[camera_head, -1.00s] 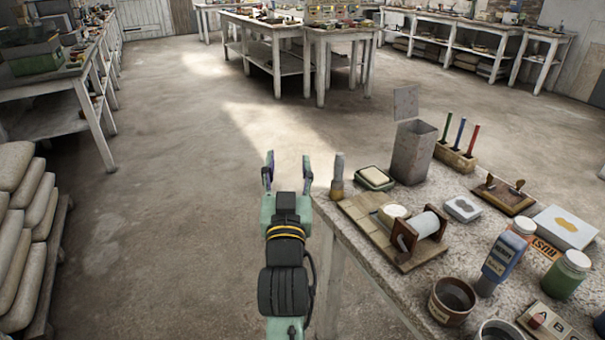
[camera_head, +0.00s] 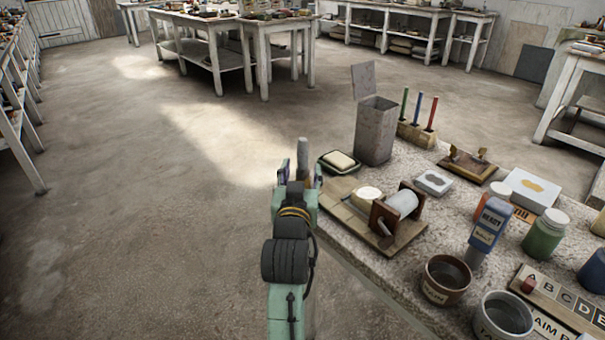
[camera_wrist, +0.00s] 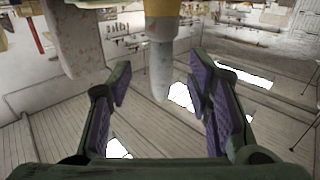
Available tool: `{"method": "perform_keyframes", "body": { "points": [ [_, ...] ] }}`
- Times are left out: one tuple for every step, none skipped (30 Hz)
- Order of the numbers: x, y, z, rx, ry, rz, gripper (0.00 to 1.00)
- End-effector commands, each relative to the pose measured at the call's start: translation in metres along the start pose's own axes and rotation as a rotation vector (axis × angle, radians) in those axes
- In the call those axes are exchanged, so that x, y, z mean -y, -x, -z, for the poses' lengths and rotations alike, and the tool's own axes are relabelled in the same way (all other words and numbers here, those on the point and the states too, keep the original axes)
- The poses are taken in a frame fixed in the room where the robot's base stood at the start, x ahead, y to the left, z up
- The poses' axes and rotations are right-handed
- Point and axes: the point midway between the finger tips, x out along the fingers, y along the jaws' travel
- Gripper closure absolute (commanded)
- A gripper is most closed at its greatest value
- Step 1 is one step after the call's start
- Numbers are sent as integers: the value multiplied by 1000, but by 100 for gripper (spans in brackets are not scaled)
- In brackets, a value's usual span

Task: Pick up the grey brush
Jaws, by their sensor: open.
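The grey brush (camera_head: 303,147) stands upright at the left corner of the near worktable, its grey end up. In the head view its lower part is hidden behind my gripper (camera_head: 299,172). My gripper is open, with one finger on each side of the brush as seen from there. In the wrist view, which looks upside down, the grey end of the brush (camera_wrist: 160,70) hangs from a yellowish part between the spread fingers of my gripper (camera_wrist: 160,88). Gaps show on both sides, and the fingers do not appear to touch it.
A soap dish (camera_head: 338,163) and a tall grey metal box (camera_head: 375,130) stand right of the brush. A wooden stand with a white roller (camera_head: 402,204) is nearer. Jars and pots crowd the table's right side. Open floor (camera_head: 150,220) lies left.

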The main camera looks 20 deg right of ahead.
Motion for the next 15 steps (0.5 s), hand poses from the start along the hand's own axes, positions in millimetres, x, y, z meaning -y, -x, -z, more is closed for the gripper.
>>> {"method": "perform_keyframes", "body": {
  "points": [
    [0,-2,1,-1,0,0,54],
    [0,-4,2,-1,0,0,54],
    [0,-8,2,0,0,0,54],
    [0,-12,2,1,0,0,54],
    [0,-16,3,1,0,0,54],
    [1,-22,4,1,0,1,54],
    [1,-27,4,2,0,1,54],
    [1,-32,4,2,0,1,54],
    [1,-38,4,0,0,1,54],
    [1,-42,3,1,0,1,54],
    [1,-45,3,0,-1,1,54],
    [1,-49,2,0,-1,1,54],
    [1,-51,2,0,-1,1,54],
    [1,-53,2,0,-1,1,54],
    [1,-54,2,0,-1,1,54]
  ]
}}
